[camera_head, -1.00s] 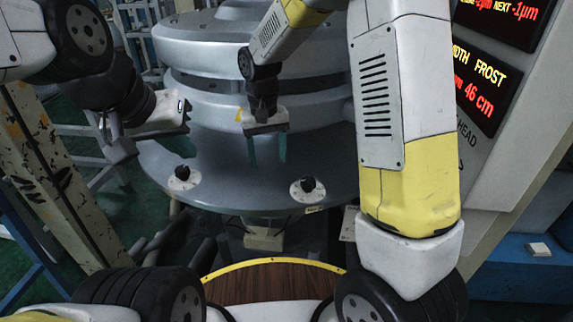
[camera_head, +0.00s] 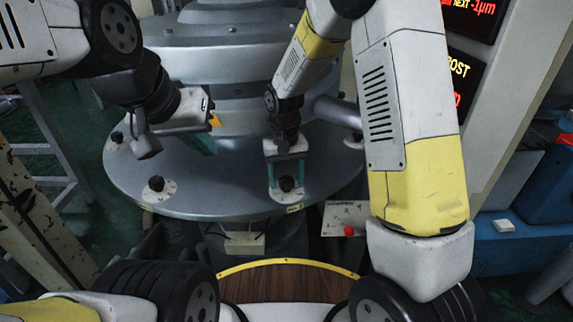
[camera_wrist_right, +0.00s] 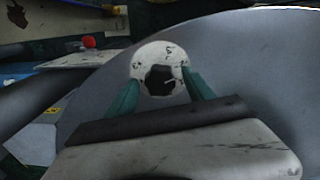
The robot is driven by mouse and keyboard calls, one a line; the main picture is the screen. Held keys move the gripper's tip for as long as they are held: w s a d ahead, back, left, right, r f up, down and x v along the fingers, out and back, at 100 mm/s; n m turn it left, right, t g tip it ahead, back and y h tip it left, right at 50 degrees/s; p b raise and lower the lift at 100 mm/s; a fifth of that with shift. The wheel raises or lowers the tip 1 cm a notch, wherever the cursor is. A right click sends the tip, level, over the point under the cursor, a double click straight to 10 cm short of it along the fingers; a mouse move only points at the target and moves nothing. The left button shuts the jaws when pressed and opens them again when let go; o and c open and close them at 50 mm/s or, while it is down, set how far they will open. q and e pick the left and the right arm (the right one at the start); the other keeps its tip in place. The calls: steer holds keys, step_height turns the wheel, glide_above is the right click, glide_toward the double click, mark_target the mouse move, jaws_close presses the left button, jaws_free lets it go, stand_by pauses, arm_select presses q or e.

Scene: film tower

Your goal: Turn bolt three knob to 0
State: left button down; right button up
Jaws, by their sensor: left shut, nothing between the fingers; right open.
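Black knobs on white round dials sit around the rim of a grey disc (camera_head: 225,203). One knob (camera_head: 287,184) is at the front right, another (camera_head: 157,184) at the front left. I cannot read which is bolt three. My right gripper (camera_head: 287,186) is open, pointing down, with its teal fingers on either side of the front right knob. In the right wrist view this knob (camera_wrist_right: 161,80) shows between the fingertips (camera_wrist_right: 163,88); contact is unclear.
More knobs sit farther round the rim, at the left (camera_head: 117,137) and right (camera_head: 357,137). The grey tower (camera_head: 220,60) rises from the disc. A panel with a red button (camera_head: 349,230) is below right. Red displays (camera_head: 472,18) and a blue bench (camera_head: 495,245) are at the right.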

jaws_close()
steer(key=shift+m, duration=0.3)
steer(key=m, duration=0.4)
steer(key=shift+r, duration=0.1)
steer(key=m, duration=0.4)
steer(key=shift+w+m, duration=0.1)
steer(key=shift+m, duration=0.3)
steer(key=m, duration=0.4)
steer(key=shift+m, duration=2.2)
